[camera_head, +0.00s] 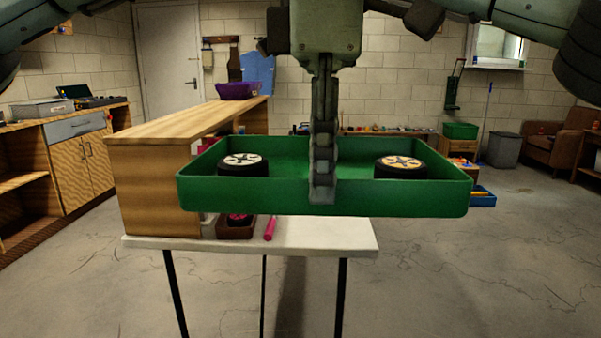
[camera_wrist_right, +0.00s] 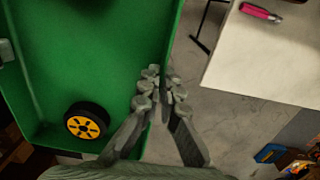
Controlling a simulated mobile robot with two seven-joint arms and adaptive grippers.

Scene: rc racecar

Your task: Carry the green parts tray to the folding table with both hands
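The green parts tray (camera_head: 420,196) hangs level in mid-air, on my side of the white-topped folding table (camera_head: 340,238). Two wheels lie in it: a silver-hubbed one (camera_head: 243,164) at left and a yellow-hubbed one (camera_head: 401,167) at right. My left gripper (camera_head: 323,185) is shut on the middle of the near wall. My right gripper (camera_wrist_right: 163,92) has its fingers on either side of a tray wall in the right wrist view, shut on it. In the head view it is largely hidden behind the left one. The right wrist view shows floor between the tray (camera_wrist_right: 100,50) and the table corner (camera_wrist_right: 230,80).
A small brown box (camera_head: 236,229) and a pink-handled tool (camera_head: 270,228) lie on the folding table. A wooden bench (camera_head: 150,180) stands at its left, with a purple basket (camera_head: 238,91). A blue bin (camera_head: 483,197) sits on the floor at right.

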